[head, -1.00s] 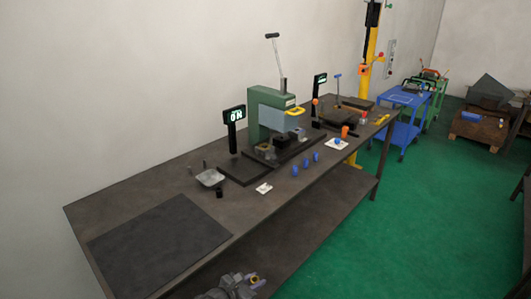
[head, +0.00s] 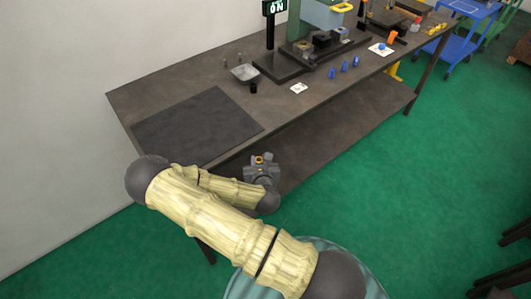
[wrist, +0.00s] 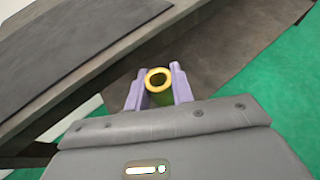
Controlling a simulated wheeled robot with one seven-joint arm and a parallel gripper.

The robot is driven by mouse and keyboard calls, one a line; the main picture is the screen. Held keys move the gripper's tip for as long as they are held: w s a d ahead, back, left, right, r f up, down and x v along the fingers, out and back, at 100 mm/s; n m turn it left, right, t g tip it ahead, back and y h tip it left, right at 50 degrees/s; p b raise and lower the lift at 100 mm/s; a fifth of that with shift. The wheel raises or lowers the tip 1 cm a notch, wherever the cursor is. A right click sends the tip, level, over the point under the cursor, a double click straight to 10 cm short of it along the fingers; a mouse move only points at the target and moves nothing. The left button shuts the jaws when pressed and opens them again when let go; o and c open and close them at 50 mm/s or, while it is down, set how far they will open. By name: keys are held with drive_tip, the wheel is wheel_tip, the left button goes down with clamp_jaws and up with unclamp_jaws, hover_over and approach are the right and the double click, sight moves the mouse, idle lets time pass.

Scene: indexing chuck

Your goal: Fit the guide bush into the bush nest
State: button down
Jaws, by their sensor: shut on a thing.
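The guide bush (wrist: 158,79), a short yellow tube with an open bore, stands between the two purple fingers of my gripper (wrist: 159,90) in the wrist view. The gripper is shut on it, with the ringed end facing the camera. In the head view my gripper (head: 262,170) is at the front edge of the bench, with the yellow bush (head: 259,159) at its tip. The bush is well apart from the press fixture. I cannot tell for certain which part is the bush nest; a small block (head: 303,47) with a yellowish top is on the black press base.
The bench (head: 205,78) carries a dark mat (head: 195,125), a grey dish (head: 245,73), a black cup (head: 253,88), a white pad (head: 299,88) and several blue pegs (head: 344,67). A display post (head: 270,28) stands left of the press. A lower shelf (head: 330,125) is below.

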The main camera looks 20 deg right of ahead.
wheel_tip(320, 180, up, 15)
drive_tip(key=w+a+n+y+p, duration=0.1)
drive_tip(key=n+y+p, duration=0.1)
drive_tip(key=p, duration=1.2)
drive_tip(key=shift+w+a+r+y, duration=0.2)
drive_tip(key=shift+w+a+y, duration=0.05)
drive_tip(key=shift+y, duration=0.05)
drive_tip(key=shift+w, duration=0.1)
